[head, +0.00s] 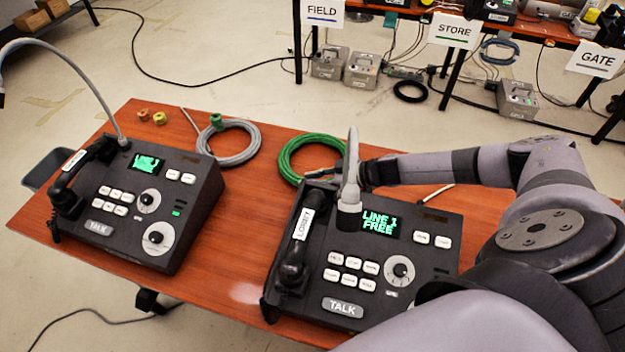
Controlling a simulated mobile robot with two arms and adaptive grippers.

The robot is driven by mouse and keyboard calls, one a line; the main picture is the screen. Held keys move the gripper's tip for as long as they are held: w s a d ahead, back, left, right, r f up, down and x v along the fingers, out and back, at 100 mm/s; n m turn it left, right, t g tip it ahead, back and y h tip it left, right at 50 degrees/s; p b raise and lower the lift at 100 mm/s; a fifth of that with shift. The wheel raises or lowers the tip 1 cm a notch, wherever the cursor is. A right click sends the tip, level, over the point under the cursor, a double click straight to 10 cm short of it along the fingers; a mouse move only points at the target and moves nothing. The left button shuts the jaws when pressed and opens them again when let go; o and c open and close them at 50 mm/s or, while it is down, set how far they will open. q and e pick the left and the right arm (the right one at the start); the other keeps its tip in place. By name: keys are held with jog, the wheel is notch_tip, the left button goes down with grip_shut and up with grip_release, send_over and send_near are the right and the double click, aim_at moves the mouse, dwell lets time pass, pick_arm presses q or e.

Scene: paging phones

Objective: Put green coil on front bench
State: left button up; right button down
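The green coil (287,150) is a bright green ring of cable lying on the orange-brown bench (235,255), just behind the right paging phone. My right arm comes in from the right, with its gripper (318,177) low at the coil's front right edge. The pale gooseneck of the right phone (352,170) stands in front of the gripper and partly hides it. I cannot tell whether the fingers are around the coil or beside it, or whether they are open or shut. My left gripper is not in view.
A grey coil (237,143) lies left of the green one. The left phone (140,205) and right phone (365,260) fill much of the bench. Signs read FIELD (322,12), STORE (454,30) and GATE (597,59) on benches behind. Bare bench shows between the phones.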

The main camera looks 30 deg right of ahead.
jog(key=c, duration=1.4)
grip_release()
jog(key=shift+f, duration=0.1)
jog(key=shift+o, duration=0.2)
jog(key=b+v, duration=0.1)
jog(key=v, duration=1)
jog(key=shift+s+d+r, duration=0.25)
jog(key=shift+s+r, duration=0.1)
jog(key=shift+r, duration=0.05)
